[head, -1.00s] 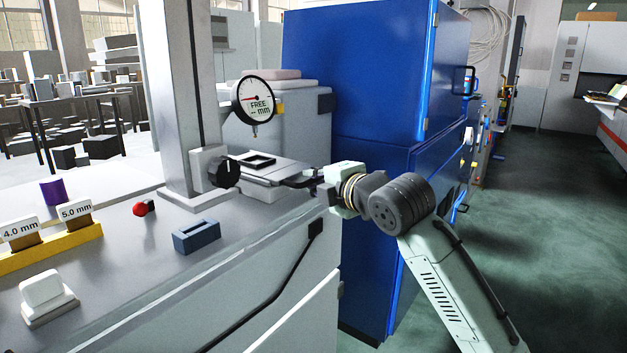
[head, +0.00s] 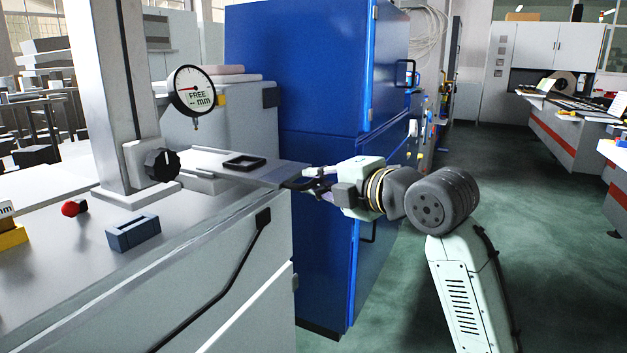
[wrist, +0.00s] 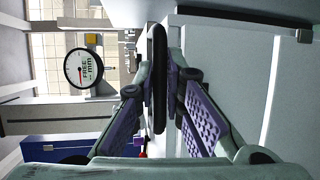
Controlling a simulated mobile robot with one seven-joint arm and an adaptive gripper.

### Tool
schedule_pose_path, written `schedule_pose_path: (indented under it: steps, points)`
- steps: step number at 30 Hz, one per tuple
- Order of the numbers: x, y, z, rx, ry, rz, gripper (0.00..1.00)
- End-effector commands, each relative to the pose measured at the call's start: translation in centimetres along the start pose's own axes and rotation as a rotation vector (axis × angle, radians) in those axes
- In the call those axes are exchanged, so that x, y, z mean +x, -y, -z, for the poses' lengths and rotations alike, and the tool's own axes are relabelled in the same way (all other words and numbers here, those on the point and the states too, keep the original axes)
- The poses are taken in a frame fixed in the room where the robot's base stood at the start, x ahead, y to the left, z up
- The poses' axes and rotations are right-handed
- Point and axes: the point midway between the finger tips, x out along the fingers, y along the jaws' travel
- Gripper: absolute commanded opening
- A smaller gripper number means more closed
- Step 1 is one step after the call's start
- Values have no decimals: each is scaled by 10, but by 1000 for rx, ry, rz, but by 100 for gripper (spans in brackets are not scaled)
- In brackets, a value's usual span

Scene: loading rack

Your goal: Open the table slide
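The table slide (head: 270,174) is a flat grey plate under the dial gauge, with a black square frame (head: 244,163) on top. It sticks out to the right past the cabinet's edge. My gripper (head: 308,184) is at its outer end. In the wrist view, the slide's black handle bar (wrist: 158,75) stands between the two purple-padded fingers of my gripper (wrist: 157,95), which are closed around it. The dial gauge (head: 193,90) reads "FREE -- mm"; it also shows in the wrist view (wrist: 83,68).
A black knob (head: 162,164) is on the gauge column (head: 103,90). A blue-grey slotted block (head: 133,232) and a red button (head: 74,208) are on the top. A tall blue cabinet (head: 300,70) stands close behind my gripper. Open green floor (head: 480,190) lies to the right.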

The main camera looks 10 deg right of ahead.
Motion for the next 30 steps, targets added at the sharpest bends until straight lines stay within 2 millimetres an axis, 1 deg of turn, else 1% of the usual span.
schedule_pose_path:
  steps: [3, 11, 14, 17, 24, 27, 30]
  points:
    - [0, 0, 0, 0, 0, 0, 18]
    - [0, 0, 0, 1, 0, 0, 18]
    - [-6, 0, 0, 1, 1, -1, 18]
    - [-20, 0, -1, 2, 2, -2, 18]
    - [-71, 0, -1, 2, 2, -3, 18]
    - [-90, 0, 0, 1, 2, -2, 18]
    - [-105, 0, 0, 1, 1, -2, 18]
